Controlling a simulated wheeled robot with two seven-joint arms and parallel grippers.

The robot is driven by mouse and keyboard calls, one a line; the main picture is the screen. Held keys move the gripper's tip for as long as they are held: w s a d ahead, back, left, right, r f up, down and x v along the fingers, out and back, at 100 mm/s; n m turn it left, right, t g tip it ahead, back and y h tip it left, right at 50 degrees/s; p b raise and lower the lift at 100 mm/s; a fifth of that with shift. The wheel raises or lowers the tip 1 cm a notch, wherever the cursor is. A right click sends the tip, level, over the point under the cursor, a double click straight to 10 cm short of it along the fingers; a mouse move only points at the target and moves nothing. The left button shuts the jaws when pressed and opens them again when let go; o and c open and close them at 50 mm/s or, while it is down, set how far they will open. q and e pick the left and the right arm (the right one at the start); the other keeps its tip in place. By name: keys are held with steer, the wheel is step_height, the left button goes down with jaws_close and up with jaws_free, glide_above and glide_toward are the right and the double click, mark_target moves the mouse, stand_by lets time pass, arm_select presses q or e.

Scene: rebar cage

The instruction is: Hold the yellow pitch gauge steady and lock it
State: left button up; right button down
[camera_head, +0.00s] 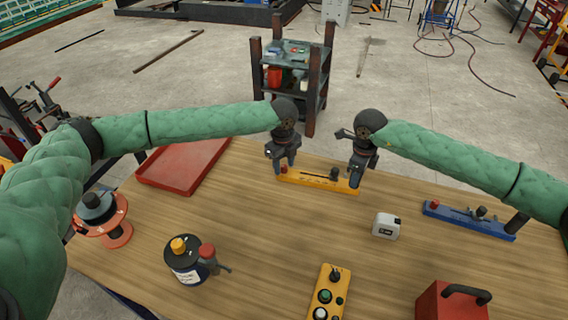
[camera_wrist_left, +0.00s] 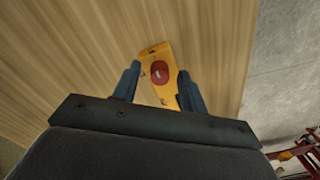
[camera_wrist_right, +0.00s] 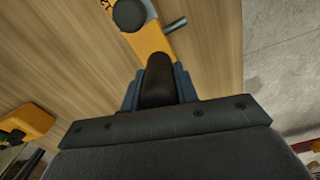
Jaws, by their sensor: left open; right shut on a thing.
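The yellow pitch gauge (camera_head: 318,181) lies on the wooden table near its far edge. It has a red knob at its left end and a dark knob with a small lever nearer its right end. My left gripper (camera_head: 280,170) is over the left end; in the left wrist view its open fingers (camera_wrist_left: 158,82) stand either side of the red knob (camera_wrist_left: 160,72). My right gripper (camera_head: 356,184) is at the right end. In the right wrist view it is shut on the gauge's dark upright handle (camera_wrist_right: 158,82). Its fingertips are partly hidden behind the handle.
A blue gauge (camera_head: 468,222) lies to the right, with a white tape measure (camera_head: 386,226) nearer the middle. A red tray (camera_head: 185,166) is at left. A dark canister (camera_head: 186,262), a yellow button box (camera_head: 328,292) and a red box (camera_head: 450,304) stand in front.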

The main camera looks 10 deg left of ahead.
mark_target(284, 166)
arm_select(q)
jaws_close()
steer(key=shift+d+n, duration=0.1)
steer(key=shift+n, duration=2.7)
jaws_free()
steer(key=shift+r, duration=0.15)
step_height(284, 166, up, 12)
steer(key=shift+s, duration=0.15)
